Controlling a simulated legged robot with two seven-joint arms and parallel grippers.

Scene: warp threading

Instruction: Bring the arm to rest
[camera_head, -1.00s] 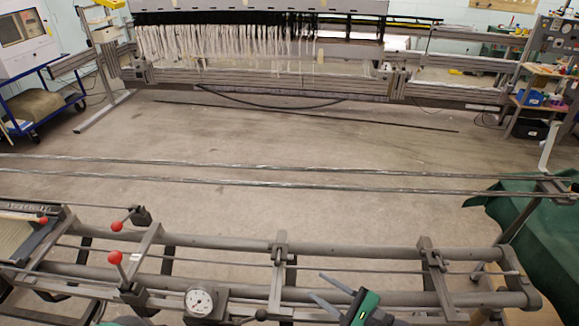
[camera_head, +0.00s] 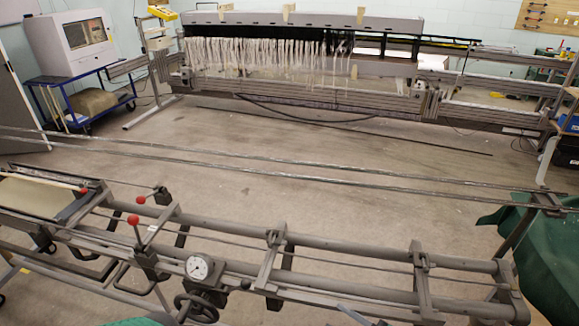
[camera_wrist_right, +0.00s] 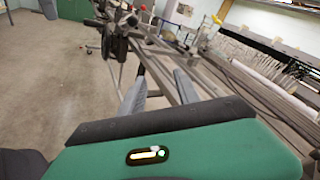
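My right gripper (camera_head: 355,315) shows only as a grey fingertip at the bottom edge of the head view, right of the middle. In the right wrist view my right gripper (camera_wrist_right: 159,91) has two grey fingers standing apart with nothing held between them. The long grey frame shows beyond them in that view. A green edge, apparently part of my left arm, shows at the bottom of the head view; no left fingers are visible.
A grey rail frame (camera_head: 330,245) with red-knobbed levers (camera_head: 137,232) and a dial (camera_head: 199,267) crosses the foreground. Beyond are long thin bars (camera_head: 300,173), open floor (camera_head: 200,205), a loom with pale threads (camera_head: 260,62), and a blue cart (camera_head: 85,105). Green cloth (camera_head: 545,260) lies at right.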

